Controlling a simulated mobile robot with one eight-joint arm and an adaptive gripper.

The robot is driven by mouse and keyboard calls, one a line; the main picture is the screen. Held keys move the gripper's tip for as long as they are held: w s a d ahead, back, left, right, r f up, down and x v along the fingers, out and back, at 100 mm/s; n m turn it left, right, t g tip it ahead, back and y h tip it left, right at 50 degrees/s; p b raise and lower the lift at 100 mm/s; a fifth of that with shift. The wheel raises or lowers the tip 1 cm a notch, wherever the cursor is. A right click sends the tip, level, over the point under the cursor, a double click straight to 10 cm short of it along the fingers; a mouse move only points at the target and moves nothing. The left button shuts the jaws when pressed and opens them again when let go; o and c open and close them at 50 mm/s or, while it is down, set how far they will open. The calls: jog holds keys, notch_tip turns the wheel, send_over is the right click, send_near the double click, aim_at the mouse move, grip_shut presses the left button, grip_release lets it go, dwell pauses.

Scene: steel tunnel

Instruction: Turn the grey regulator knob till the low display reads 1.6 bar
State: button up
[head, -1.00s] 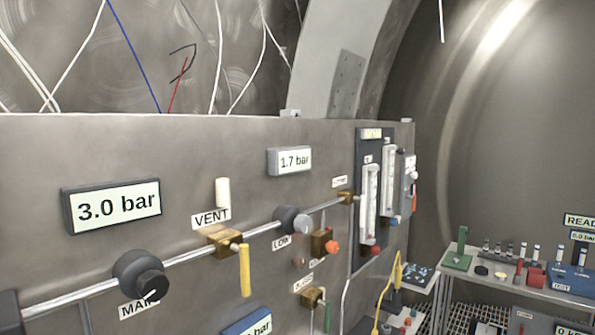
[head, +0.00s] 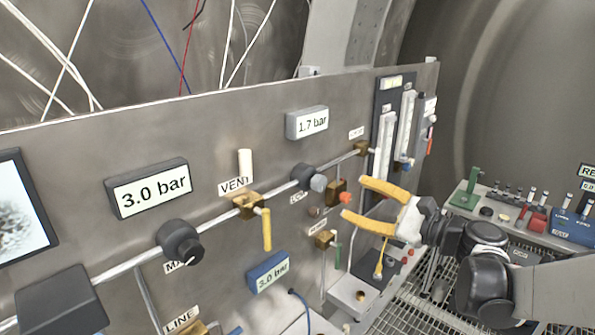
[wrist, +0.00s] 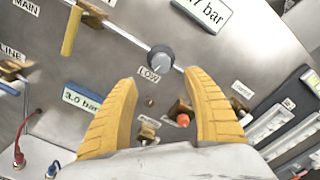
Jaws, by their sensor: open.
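The grey regulator knob (head: 318,183) sticks out from its dark body on the pipe, above the LOW label (wrist: 149,75). In the wrist view the knob (wrist: 160,60) shows face on, with a pointer mark on it. The low display (head: 307,123) above it reads 1.7 bar; it is partly cut off in the wrist view (wrist: 205,12). My gripper (head: 353,200) has yellow fingers. It is open and empty, to the right of the knob and apart from it. In the wrist view the knob lies beyond the gap between the fingertips (wrist: 160,80).
A brass valve with an orange-red knob (wrist: 183,119) is close to the right finger. The VENT valve's yellow lever (head: 267,230) hangs left of the knob. The black MAIN knob (head: 180,243) and its 3.0 bar display (head: 148,188) are farther left. Flow tubes (head: 398,125) stand right.

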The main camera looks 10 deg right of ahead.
aim_at(322, 184)
jog(key=x, duration=1)
jog(key=shift+w+a+b, duration=0.2)
jog(key=shift+w+b, duration=0.15)
jog(key=shift+b, duration=0.05)
jog(key=shift+r, duration=0.1)
jog(key=c, duration=1.2)
